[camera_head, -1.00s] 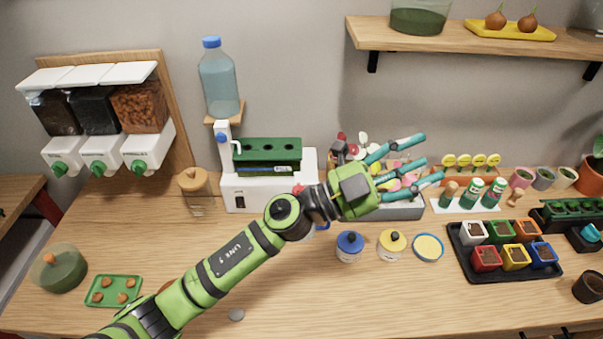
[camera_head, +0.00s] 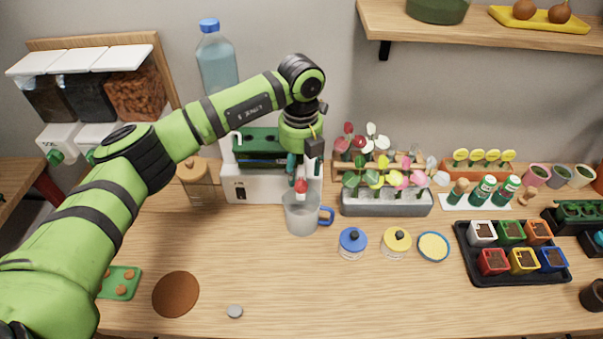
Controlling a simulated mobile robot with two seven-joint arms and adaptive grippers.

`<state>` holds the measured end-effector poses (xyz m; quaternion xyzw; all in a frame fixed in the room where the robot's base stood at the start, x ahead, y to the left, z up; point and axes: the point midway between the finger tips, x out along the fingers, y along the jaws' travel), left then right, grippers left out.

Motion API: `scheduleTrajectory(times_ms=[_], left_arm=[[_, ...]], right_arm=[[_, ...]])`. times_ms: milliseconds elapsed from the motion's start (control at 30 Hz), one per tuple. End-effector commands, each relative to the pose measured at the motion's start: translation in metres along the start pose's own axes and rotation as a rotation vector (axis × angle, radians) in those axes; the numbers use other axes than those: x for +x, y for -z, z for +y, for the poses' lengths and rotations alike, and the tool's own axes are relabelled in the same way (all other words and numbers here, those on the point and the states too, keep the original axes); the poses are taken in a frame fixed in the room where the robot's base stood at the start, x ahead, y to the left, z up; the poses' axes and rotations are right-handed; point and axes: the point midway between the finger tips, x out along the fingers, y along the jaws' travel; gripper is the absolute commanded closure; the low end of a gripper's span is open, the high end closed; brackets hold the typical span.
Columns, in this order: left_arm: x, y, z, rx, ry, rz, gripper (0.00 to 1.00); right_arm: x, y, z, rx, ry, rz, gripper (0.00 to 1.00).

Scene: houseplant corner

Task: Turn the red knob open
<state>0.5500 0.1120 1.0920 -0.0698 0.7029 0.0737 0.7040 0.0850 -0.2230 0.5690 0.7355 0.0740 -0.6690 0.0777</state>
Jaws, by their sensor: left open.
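The red knob (camera_head: 301,186) is on the front of the white machine (camera_head: 262,190), just above a clear jug (camera_head: 299,218) with a blue handle. My left gripper (camera_head: 302,172) points down over the knob, its teal fingers open. The fingertips are at the knob's upper part, one at each side; I cannot tell if they touch it. My gripper and wrist hide part of the machine's right side. My right gripper is out of view.
A blue-lidded jar (camera_head: 352,243) and a yellow-lidded jar (camera_head: 396,243) stand right of the jug. A grey tray of flowers (camera_head: 387,204) stands behind them. A wooden-lidded jar (camera_head: 195,183) stands left of the machine.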

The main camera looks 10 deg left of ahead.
Motion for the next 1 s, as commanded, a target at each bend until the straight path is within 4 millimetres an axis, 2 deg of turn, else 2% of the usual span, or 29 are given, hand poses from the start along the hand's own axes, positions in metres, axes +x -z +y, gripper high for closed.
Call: scheduleTrajectory(times_ms=[33,100,300,600,633,667,700,767,1000], left_arm=[[0.005,0.001,0.0,-0.001,-0.001,0.006,0.44],[0.016,0.001,0.0,0.0,-0.001,0.005,0.44],[0.038,0.001,-0.001,0.001,0.003,0.003,0.44],[0.044,0.001,-0.002,0.003,0.004,0.001,0.44],[0.043,0.001,-0.002,0.003,0.004,0.001,0.48],[0.043,0.001,-0.002,0.003,0.004,0.001,0.6],[0.043,0.001,-0.002,0.003,0.004,0.001,0.76],[0.043,0.001,-0.002,0.003,0.005,0.001,1.0],[0.044,0.001,-0.001,0.006,0.004,0.001,1.0]], right_arm=[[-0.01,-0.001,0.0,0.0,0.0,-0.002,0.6],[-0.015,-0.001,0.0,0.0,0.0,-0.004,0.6],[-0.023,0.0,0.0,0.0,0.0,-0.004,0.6],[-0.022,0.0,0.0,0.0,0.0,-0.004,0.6],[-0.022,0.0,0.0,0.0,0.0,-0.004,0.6],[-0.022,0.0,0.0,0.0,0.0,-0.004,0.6],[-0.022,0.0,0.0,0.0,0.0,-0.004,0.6],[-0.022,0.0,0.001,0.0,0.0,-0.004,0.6],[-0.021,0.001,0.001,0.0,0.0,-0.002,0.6]])
